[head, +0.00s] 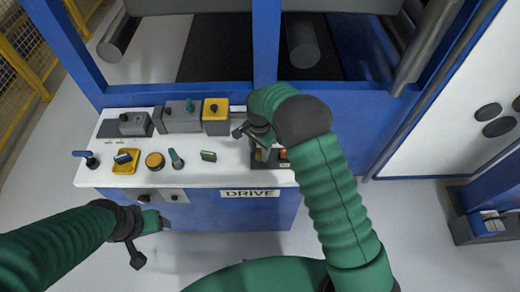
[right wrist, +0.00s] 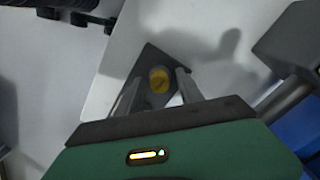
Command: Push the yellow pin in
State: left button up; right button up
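The yellow pin (right wrist: 160,79) shows its round end in the right wrist view, over a dark plate (right wrist: 152,62) on the white panel. My right gripper (right wrist: 158,92) is open, with one finger on each side of the pin. I cannot tell whether either finger touches it. In the head view my right gripper (head: 262,152) points down at the right end of the control panel (head: 228,175) and largely hides the pin's place. My left gripper (head: 150,222) is off the panel's front left, away from the pin; its finger opening is unclear.
The panel carries a blue-handled lever (head: 86,156), a yellow switch (head: 125,160), an orange button (head: 154,161), a green knob (head: 176,158) and a yellow box (head: 216,110). A blue machine frame (head: 265,45) rises behind.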

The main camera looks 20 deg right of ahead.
aim_at(259, 152)
notch_tip(259, 152, up, 17)
dwell(0.6)
jog(key=shift+f, duration=0.1)
jog(key=s+d+f+n+t, duration=0.1)
jog(key=s+f+n, duration=0.1)
jog(key=s+n, duration=0.4)
jog(key=s+d+f+n+t, duration=0.1)
jog(key=s+n, duration=0.5)
jog(key=s, duration=1)
notch_tip(259, 152, down, 2)
jog(key=shift+d+f+t, duration=0.15)
jog(key=shift+d+t, duration=0.15)
jog(key=shift+d, duration=0.45)
